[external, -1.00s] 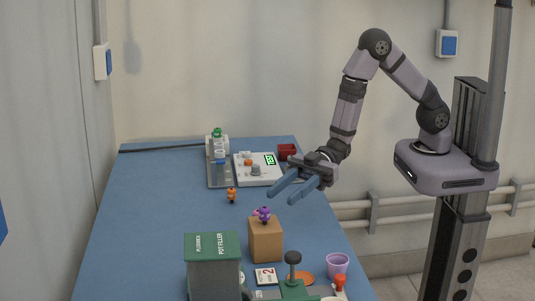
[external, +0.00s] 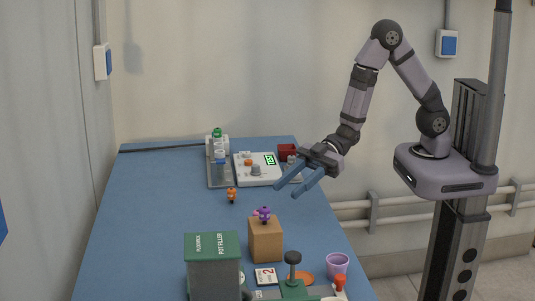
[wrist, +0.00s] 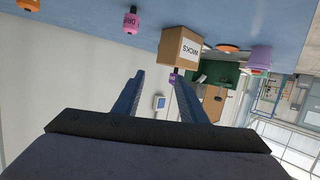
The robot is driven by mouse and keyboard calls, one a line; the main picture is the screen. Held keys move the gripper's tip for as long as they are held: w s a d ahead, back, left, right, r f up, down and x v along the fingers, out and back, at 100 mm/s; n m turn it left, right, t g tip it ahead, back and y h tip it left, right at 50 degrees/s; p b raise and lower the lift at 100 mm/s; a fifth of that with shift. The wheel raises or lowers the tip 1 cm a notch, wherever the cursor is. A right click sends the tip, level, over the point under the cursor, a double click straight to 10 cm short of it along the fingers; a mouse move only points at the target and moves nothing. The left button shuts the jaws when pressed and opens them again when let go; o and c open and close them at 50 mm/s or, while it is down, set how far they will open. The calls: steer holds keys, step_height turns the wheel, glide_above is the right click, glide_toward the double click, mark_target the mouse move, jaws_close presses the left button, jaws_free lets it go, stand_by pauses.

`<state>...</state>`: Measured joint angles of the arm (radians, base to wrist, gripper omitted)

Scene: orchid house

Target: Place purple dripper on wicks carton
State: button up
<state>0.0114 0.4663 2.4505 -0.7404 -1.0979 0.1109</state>
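The purple dripper (external: 265,214) sits upright on top of the brown wicks carton (external: 266,240). In the wrist view, which is upside down, the WICKS label shows on the carton (wrist: 180,48), and the purple dripper (wrist: 173,78) is small at its top face. My gripper (external: 287,190) is above the table's right edge, beyond the carton and higher than it, clear of the dripper. Its two blue fingers are apart with nothing between them, as the wrist view (wrist: 160,92) also shows.
An orange dripper (external: 231,195) stands on the blue table (external: 150,220). A pink dripper (wrist: 131,20) stands behind the carton. A green-lidded pot filler (external: 213,262), a purple cup (external: 338,264) and a number card (external: 266,276) are near the front. A scale (external: 257,169) is at the back.

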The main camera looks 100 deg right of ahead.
steer(key=d+f+h, duration=0.1)
steer(key=d, duration=0.1)
steer(key=d+f+m+g+h, duration=0.1)
steer(key=d+h, duration=0.1)
steer(key=d, duration=0.1)
steer(key=d+f+m+h, duration=0.1)
steer(key=d+h, duration=0.1)
steer(key=d, duration=0.1)
steer(key=shift+s+f+g, duration=0.2)
steer(key=shift+s+g, duration=0.1)
steer(key=shift+s, duration=0.05)
steer(key=s+d+h, duration=0.1)
steer(key=s+d+f+m+g+h, duration=0.1)
steer(key=d, duration=0.1)
steer(key=s+d+m+g+h, duration=0.1)
steer(key=shift+s+d+f, duration=0.25)
steer(key=shift+s+d, duration=0.1)
steer(key=shift+s, duration=0.05)
steer(key=s+d+m+g+h, duration=0.1)
steer(key=s+m+g, duration=0.3)
steer(key=s, duration=1.5)
steer(key=d+g, duration=0.1)
steer(key=g, duration=0.3)
steer(key=shift+r, duration=0.2)
step_height(320, 180, up, 4)
steer(key=p, duration=0.4)
